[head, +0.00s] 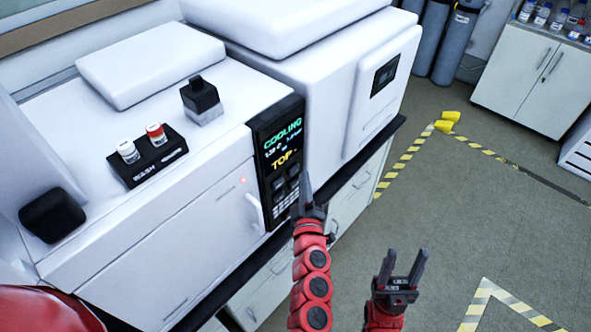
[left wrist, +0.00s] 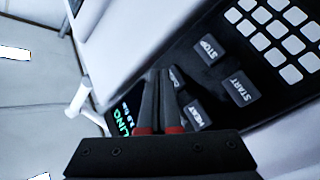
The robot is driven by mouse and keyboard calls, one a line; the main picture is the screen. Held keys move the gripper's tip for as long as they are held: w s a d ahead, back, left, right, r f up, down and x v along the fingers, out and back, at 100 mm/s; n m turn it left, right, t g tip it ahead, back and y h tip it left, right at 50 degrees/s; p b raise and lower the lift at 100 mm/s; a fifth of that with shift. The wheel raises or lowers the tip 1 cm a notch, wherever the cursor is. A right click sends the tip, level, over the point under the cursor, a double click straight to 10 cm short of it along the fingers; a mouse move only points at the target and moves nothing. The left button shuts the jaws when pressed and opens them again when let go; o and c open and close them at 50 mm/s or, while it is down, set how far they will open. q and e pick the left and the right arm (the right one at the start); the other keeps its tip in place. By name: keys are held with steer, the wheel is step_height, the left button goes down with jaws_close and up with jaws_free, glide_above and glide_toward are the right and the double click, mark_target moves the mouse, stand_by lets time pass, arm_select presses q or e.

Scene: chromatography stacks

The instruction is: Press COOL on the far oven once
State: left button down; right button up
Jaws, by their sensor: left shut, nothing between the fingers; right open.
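The oven's black control panel (head: 277,150) is on the white instrument's front, with a lit display (head: 283,138) reading COOLING and TOP. In the left wrist view the panel shows a STOP key (left wrist: 209,49), a START key (left wrist: 238,88) and a HEAT key (left wrist: 199,113). Another key (left wrist: 175,75) is mostly hidden behind my fingertips, so its label cannot be read fully. My left gripper (head: 307,180) is shut and empty, its tips (left wrist: 160,73) over or at that key; contact cannot be told. My right gripper (head: 406,254) is open and empty above the floor.
A white door handle (head: 255,212) sticks out left of the panel. On top stand a black WASH rack (head: 150,162) with two vials and a dark-topped block (head: 201,98). A second white unit (head: 375,85) adjoins at right. The floor (head: 480,230) at right is open.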

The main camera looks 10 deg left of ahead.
arm_select(q)
steer(key=s+d, duration=0.1)
steer(key=d, duration=0.1)
steer(key=s+d+p, duration=0.1)
steer(key=s+d, duration=0.1)
stand_by(0.6)
steer(key=shift+f, duration=0.1)
stand_by(0.6)
